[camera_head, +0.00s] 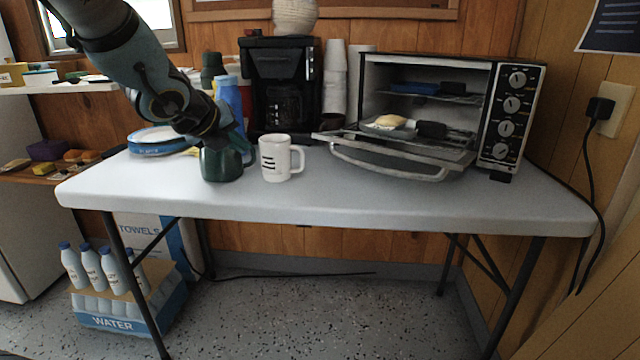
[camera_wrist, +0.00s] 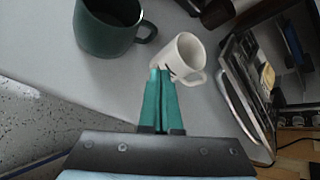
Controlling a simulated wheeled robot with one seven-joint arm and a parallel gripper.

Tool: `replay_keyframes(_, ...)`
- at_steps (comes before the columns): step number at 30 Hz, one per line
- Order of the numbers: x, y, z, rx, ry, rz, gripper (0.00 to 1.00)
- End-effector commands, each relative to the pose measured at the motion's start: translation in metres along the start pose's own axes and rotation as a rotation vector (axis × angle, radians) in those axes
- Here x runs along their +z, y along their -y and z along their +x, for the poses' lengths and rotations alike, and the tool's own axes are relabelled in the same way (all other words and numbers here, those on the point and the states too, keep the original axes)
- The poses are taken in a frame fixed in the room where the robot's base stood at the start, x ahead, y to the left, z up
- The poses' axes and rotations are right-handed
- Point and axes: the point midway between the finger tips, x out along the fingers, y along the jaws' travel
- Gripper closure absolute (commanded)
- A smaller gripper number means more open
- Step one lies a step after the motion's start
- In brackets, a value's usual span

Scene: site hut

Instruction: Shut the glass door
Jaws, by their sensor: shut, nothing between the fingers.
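The glass door (camera_head: 390,161) belongs to the toaster oven (camera_head: 495,115) at the right of the table. It hangs open, folded down toward the front, with its curved handle at the front edge. The door also shows at the right of the wrist view (camera_wrist: 240,105). My gripper (camera_wrist: 161,72) is shut and empty, with its teal fingers together close to the white mug in the wrist view. I cannot tell whether they touch it. In the head view my gripper is above the green mug, well left of the door, and its fingertips are hard to make out.
A green mug (camera_head: 222,163) and a white mug (camera_head: 275,158) stand left of the door. A black coffee maker (camera_head: 282,85) and stacked cups (camera_head: 335,80) stand behind. The oven holds a bread-like item (camera_head: 390,121) and dark items. The table front (camera_head: 330,200) is clear.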

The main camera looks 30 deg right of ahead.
Motion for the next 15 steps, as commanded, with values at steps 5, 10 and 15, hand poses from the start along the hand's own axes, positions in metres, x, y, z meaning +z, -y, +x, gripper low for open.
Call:
replay_keyframes(5, -0.047, 0.055, 0.028, -0.214, 0.009, 0.542, 1.00)
replay_keyframes(10, -0.064, 0.081, 0.031, -0.307, 0.031, 0.773, 1.00)
replay_keyframes(15, -0.067, 0.088, 0.043, -0.320, 0.035, 0.809, 1.00)
